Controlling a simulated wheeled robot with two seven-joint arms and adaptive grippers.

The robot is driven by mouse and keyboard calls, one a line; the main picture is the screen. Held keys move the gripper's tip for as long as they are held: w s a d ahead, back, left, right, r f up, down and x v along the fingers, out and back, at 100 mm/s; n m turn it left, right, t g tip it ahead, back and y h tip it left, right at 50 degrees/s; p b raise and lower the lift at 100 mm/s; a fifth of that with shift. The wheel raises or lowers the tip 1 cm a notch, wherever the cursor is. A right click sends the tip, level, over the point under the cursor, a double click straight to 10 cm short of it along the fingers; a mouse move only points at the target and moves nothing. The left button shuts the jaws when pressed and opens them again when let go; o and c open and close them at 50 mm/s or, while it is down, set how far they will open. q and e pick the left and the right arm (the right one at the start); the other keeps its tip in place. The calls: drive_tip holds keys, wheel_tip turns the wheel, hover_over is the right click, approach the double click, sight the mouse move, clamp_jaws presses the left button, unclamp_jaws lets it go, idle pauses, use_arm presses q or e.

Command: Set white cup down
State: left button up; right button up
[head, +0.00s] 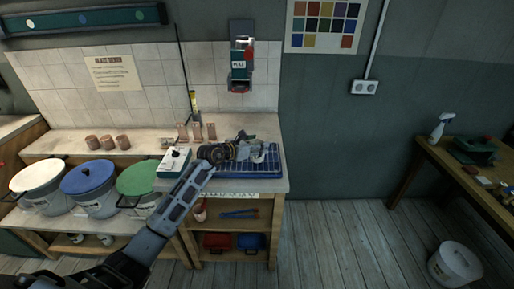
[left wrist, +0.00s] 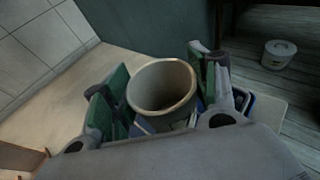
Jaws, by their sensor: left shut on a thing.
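My left gripper (head: 258,152) reaches over the blue rack tray (head: 262,172) at the right end of the workbench. In the left wrist view, a pale grey-beige cup (left wrist: 162,86), the white cup, is held between the two fingers (left wrist: 160,95). The cup's mouth is open toward the camera and it looks empty. In the head view the gripper largely covers the cup, so I cannot tell whether its base touches the tray. My right gripper is out of view.
Lidded tubs, one with a blue lid (head: 88,177), stand lower left. The floor to the right is clear up to a white bucket (head: 455,265).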

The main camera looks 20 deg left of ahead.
use_arm(q)
drive_tip(key=shift+r, duration=0.75)
wheel_tip(320, 180, up, 16)
drive_tip(key=shift+r+b, duration=0.2)
drive_tip(key=shift+b, duration=0.1)
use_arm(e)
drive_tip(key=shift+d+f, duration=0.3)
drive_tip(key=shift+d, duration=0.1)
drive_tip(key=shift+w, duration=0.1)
